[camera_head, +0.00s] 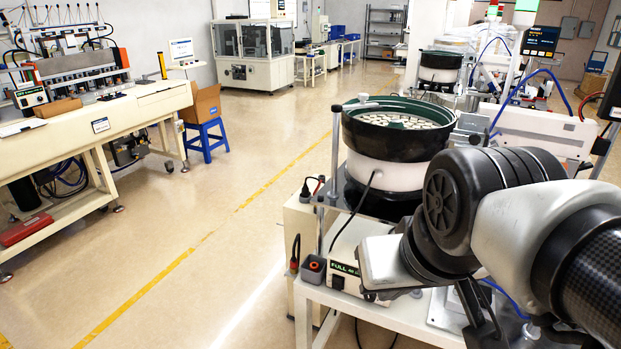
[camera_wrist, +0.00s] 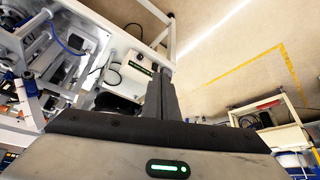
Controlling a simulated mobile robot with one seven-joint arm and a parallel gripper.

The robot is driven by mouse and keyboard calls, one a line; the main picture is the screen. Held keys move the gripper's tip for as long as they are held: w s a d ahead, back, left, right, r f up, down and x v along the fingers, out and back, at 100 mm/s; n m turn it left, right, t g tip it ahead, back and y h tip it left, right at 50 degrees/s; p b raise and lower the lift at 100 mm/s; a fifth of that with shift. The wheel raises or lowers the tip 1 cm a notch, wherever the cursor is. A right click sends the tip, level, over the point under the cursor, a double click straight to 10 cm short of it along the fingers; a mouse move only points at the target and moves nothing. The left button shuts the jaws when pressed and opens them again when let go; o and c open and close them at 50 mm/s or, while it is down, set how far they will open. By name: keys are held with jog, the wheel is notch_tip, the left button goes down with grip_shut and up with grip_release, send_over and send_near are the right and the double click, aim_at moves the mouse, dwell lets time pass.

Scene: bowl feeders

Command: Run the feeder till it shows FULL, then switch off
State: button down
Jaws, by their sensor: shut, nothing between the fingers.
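The bowl feeder (camera_head: 398,140) has a dark green bowl on a white drum, and many pale parts lie in the bowl. Below it a white controller box (camera_head: 372,240) carries a green-lit display (camera_head: 345,269) that reads FULL, with further characters too small to read. A small black switch (camera_head: 338,283) sits under the display; its position cannot be told. The controller also shows in the wrist view (camera_wrist: 130,72), beyond the fingers. My gripper (camera_head: 480,312) is shut and empty, in front of and to the right of the controller; its fingers point toward the box side in the wrist view (camera_wrist: 161,85).
A grey box with a red button (camera_head: 313,267) stands at the left edge of the feeder's white table (camera_head: 365,308). My arm covers the right side. A second bowl feeder (camera_head: 440,68) stands behind. The floor to the left is open, up to a long workbench (camera_head: 110,115).

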jog(key=w+a+f+n+g+h+b, duration=0.1)
jog(key=w+f+n+b, duration=0.3)
jog(key=w, duration=0.5)
jog(key=w+f+n+g+b, duration=0.1)
jog(key=w+f+n+b, duration=0.1)
jog(key=w+f+b, duration=0.5)
jog(key=w+a+f+n+b, duration=0.1)
jog(key=w+f+n+b, duration=0.1)
jog(key=w+f, duration=0.5)
jog(key=w+a+f+n+g+b, duration=0.1)
jog(key=w+a+f+n, duration=0.1)
jog(key=w+f, duration=0.6)
notch_tip(320, 180, down, 2)
jog(key=shift+f+n+b, duration=0.15)
jog(key=shift+n+b, duration=0.25)
jog(key=shift+n, duration=0.5)
jog(key=shift+d, duration=0.1)
jog(key=b, duration=0.2)
send_near(334, 283)
jog(key=s+a+f, duration=0.2)
jog(key=s+f, duration=0.1)
jog(key=f, duration=0.2)
jog(key=shift+w+d+f, duration=0.95)
jog(key=shift+w+d, duration=0.05)
jog(key=shift+w, duration=0.05)
jog(key=shift+w+d+f, duration=0.1)
jog(key=shift+w+d, duration=0.15)
jog(key=shift+w, duration=0.15)
